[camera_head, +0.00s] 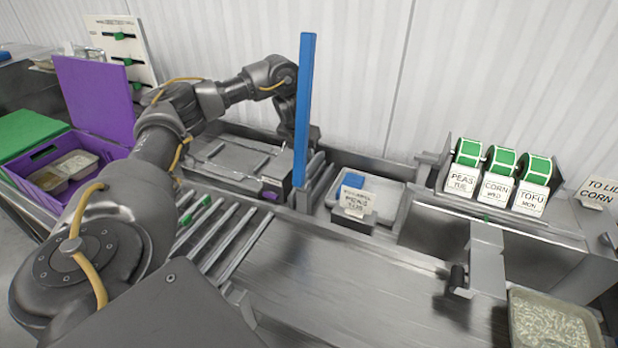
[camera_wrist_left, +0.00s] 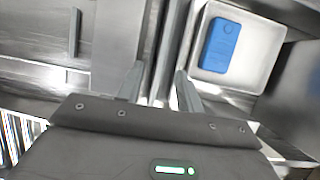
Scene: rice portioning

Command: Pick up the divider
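A tall, thin blue bar (camera_head: 305,110) stands upright in the head view, just right of the lidded steel unit; it may be the divider. It partly covers my left gripper (camera_head: 300,140), which points down behind it. In the left wrist view my left gripper's fingers (camera_wrist_left: 160,88) are apart, one on each side of narrow grey slats (camera_wrist_left: 160,60) beneath. I see nothing clearly clamped between them. The blue bar does not show in that view. My right gripper is not in view.
A white tray (camera_wrist_left: 262,80) with a blue pack (camera_wrist_left: 220,45) lies right of the slats. Green label rolls (camera_head: 502,163) sit right. A purple bin (camera_head: 92,150) is left.

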